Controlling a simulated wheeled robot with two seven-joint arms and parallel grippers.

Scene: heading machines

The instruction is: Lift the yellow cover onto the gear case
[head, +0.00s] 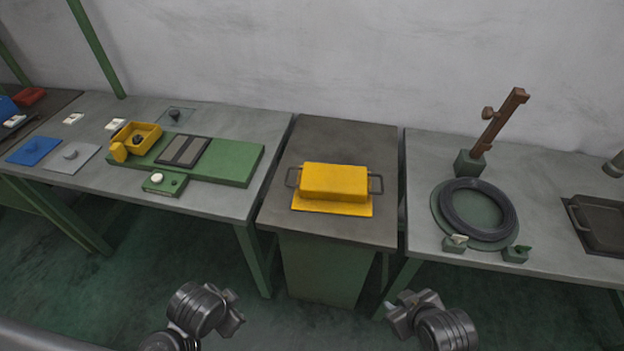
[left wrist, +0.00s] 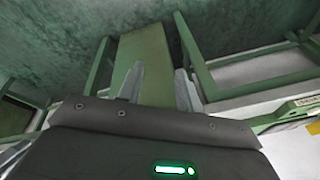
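The yellow cover (head: 335,181) is a box shape with a wide bottom flange and a dark handle at each end. It lies flat on the middle table, near its front. No thing in view is clearly marked as the gear case; a dark box with a handle (head: 603,222) at the right edge, partly cut off, may be it. My left gripper (head: 234,312) and right gripper (head: 396,312) are low in front of the middle table, apart from the cover. The left wrist view shows the left fingers (left wrist: 159,85) spread with nothing between them. The right fingers are too small to judge.
The middle table (head: 345,135) is otherwise bare. The left table holds a green board (head: 225,162), a small yellow tray (head: 142,130) and several plates. The right table holds a black ring (head: 478,208) and a brown post (head: 497,120). Narrow gaps separate the tables.

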